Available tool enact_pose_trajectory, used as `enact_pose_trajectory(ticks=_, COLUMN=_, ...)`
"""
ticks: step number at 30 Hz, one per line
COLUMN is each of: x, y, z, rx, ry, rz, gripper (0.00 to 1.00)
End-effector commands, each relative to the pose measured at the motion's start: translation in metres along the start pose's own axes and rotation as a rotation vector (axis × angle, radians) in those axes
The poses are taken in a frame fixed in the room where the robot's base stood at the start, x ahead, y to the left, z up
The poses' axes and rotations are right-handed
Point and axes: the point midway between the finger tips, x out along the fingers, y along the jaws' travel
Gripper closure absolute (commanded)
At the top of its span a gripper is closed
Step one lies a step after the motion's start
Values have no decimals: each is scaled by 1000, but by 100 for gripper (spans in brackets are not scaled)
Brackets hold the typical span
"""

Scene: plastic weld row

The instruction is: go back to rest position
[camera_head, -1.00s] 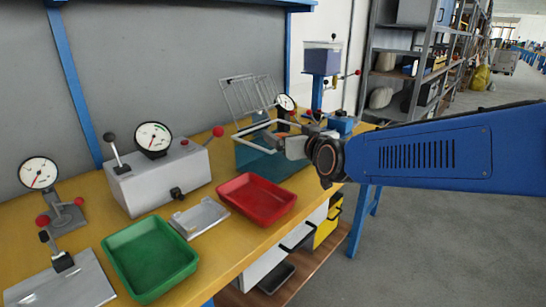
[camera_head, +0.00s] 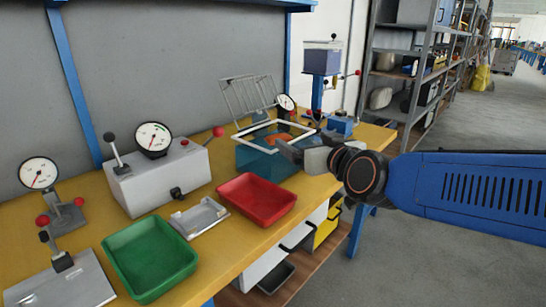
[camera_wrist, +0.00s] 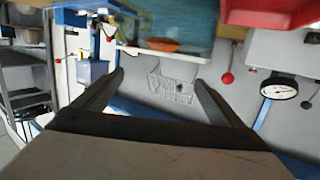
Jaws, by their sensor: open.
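My gripper (camera_head: 290,152) is at the right end of the workbench in the head view, near the front right of a teal open-topped box. Its two fingers are spread with nothing between them. In the wrist view my gripper (camera_wrist: 160,85) also shows open and empty. The teal box (camera_head: 262,163) has a white rim, and an orange object (camera_head: 278,141) shows inside it. The orange object also shows in the wrist view (camera_wrist: 162,44). A wire rack (camera_head: 248,95) stands tilted behind the box.
A red tray (camera_head: 257,200), a green tray (camera_head: 150,258) and a grey machine with a dial (camera_head: 160,178) stand on the yellow bench (camera_head: 232,247). A metal shelf (camera_head: 405,75) stands behind at right. The floor (camera_head: 440,250) at right is clear.

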Motion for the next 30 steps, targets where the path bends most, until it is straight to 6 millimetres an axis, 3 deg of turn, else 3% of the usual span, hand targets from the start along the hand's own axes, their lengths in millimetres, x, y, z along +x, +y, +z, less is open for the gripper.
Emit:
enact_pose_trajectory(ticks=5, x=-3, y=3, z=3, rx=2, ry=-12, rz=0, gripper=8)
enact_pose_trajectory(ticks=11, x=-32, y=30, z=37, rx=19, ry=-148, rz=2, gripper=8)
enact_pose_trajectory(ticks=17, x=-93, y=69, z=101, rx=63, ry=-392, rz=47, gripper=8)
enact_pose_trajectory(ticks=21, x=-147, y=94, z=147, rx=111, ry=-571, rz=113, gripper=8)
enact_pose_trajectory(ticks=27, x=-231, y=119, z=206, rx=195, ry=-813, rz=241, gripper=8)
enact_pose_trajectory(ticks=30, x=-264, y=125, z=226, rx=232, ry=-900, rz=298, gripper=8)
